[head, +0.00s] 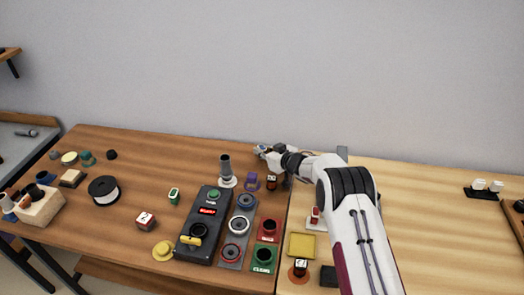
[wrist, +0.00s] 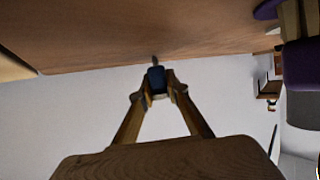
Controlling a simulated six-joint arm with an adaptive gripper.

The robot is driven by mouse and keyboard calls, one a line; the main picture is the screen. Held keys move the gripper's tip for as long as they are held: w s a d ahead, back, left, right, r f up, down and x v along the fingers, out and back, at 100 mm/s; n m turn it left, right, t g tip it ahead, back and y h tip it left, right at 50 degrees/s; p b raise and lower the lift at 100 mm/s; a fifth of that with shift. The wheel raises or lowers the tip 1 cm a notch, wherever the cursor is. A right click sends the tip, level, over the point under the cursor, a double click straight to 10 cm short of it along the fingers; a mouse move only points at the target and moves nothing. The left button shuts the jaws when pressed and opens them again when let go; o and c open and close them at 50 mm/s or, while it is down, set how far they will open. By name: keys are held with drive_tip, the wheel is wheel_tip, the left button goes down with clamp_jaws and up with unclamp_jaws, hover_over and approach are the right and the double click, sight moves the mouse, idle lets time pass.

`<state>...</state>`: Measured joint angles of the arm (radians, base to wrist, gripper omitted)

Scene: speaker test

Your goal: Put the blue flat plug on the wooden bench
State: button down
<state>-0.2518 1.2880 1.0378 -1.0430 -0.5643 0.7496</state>
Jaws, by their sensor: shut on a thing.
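In the wrist view my gripper (wrist: 157,94) is shut on the blue flat plug (wrist: 156,78), with a thin metal tip pointing away from the fingers. The wooden bench (wrist: 110,55) fills the upper part of that upside-down picture, near the plug's tip; I cannot tell whether they touch. In the head view my gripper (head: 261,150) is at the back edge of the darker brown bench (head: 130,160), and the plug is too small to make out there. A paler wooden top (head: 430,230) adjoins it on the right.
A purple part (head: 252,180), a dark jar with a red label (head: 271,182) and a grey cylinder on a white base (head: 226,170) stand near my gripper. A black control box (head: 200,235) and coloured socket plates stand in front.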

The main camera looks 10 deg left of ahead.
drive_tip(key=shift+f, duration=0.1)
drive_tip(key=c, duration=2)
unclamp_jaws()
drive_tip(key=shift+o, duration=0.2)
drive_tip(key=shift+s+d+r, duration=0.2)
drive_tip(key=shift+r, duration=0.1)
drive_tip(key=shift+v, duration=5.65)
